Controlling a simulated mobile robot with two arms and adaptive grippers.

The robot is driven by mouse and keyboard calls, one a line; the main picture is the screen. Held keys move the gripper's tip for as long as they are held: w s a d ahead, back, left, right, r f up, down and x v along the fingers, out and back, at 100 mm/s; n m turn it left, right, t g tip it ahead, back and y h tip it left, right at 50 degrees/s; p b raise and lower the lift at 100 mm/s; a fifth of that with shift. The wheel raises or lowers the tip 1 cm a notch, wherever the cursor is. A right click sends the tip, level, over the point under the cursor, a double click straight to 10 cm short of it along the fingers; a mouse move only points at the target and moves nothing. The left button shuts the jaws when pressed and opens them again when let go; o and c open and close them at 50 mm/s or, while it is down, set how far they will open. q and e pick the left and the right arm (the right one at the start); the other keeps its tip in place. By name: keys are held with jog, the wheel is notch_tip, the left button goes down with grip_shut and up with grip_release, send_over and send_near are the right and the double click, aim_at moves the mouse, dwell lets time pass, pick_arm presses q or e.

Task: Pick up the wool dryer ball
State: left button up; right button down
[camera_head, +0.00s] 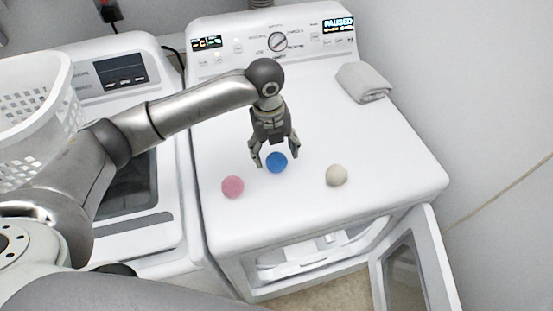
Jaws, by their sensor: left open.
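Three small balls sit on the white dryer top (300,212). A pink ball (232,187) is on the left, a blue ball (276,162) is in the middle, and a cream ball (336,175) is on the right. The cream one looks most like undyed wool, but the material of each is too small to tell. My left gripper (275,160) is open and points down, with its fingers on either side of the blue ball in the picture. I cannot tell whether they touch it. My right gripper is not in view.
A folded grey towel (363,83) lies at the back right of the dryer top. A white laundry basket (40,110) stands at the left on the washer (125,70). The dryer door (412,268) hangs open at the front right.

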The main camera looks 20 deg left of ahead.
aim_at(276, 159)
pick_arm(q)
jog(key=f+p, duration=0.2)
jog(key=f, duration=0.2)
jog(key=shift+d+f, duration=0.15)
jog(key=shift+d, duration=0.05)
jog(key=shift+w+f, duration=0.1)
jog(key=shift+f, duration=0.45)
jog(key=c, duration=1.1)
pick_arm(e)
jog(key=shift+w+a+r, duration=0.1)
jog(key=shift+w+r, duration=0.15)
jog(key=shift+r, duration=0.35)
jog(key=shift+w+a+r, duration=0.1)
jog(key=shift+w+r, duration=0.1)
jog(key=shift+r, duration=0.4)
pick_arm(q)
jog(key=shift+o, duration=0.2)
jog(key=shift+r, duration=0.2)
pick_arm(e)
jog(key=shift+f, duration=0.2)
